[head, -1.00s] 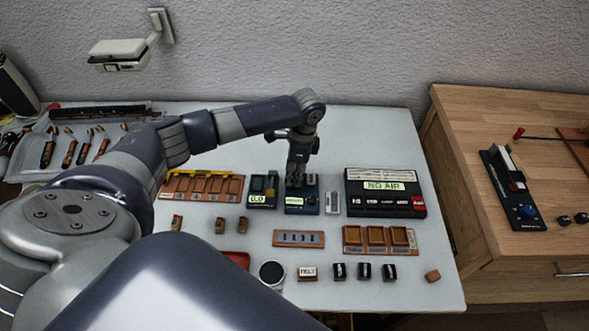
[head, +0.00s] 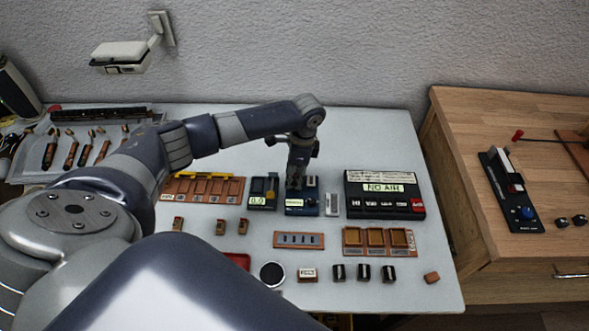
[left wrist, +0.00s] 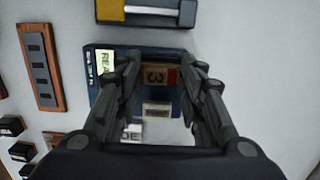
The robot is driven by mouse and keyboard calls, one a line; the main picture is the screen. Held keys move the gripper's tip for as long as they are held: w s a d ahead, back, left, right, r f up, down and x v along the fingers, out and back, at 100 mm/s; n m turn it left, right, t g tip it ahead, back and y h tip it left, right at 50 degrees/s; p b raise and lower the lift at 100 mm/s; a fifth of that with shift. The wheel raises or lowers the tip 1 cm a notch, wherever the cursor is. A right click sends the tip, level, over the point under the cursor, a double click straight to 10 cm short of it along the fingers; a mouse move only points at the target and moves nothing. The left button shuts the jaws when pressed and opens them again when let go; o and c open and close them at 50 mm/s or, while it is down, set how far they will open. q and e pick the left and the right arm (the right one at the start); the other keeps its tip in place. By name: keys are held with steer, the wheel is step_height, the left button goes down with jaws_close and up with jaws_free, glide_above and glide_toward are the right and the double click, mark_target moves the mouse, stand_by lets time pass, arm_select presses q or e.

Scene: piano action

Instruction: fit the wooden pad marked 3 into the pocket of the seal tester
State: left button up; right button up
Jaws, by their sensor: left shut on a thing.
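The blue seal tester (head: 296,211) stands in the middle of the table, with a pale green label on its front. My left gripper (head: 295,184) points straight down over it. In the left wrist view, the gripper (left wrist: 156,80) is shut on the wooden pad marked 3 (left wrist: 154,76), held between its fingertips above or at the blue seal tester (left wrist: 94,82). A red patch shows beside the pad. The fingers cover part of the tester, and I cannot tell whether the pad is in the pocket. My right gripper is not in view.
A pale block (head: 332,203) and the black NO AIR box (head: 385,196) stand to the right. Wooden trays, small wooden pieces and black blocks lie around. Bare table lies behind the tester.

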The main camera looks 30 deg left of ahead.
arm_select(q)
steer(key=shift+p, duration=0.4)
stand_by(0.6)
steer(key=shift+f, duration=0.1)
steer(key=o, duration=0.9)
step_height(320, 180, up, 7)
steer(key=p, duration=0.8)
stand_by(1.0)
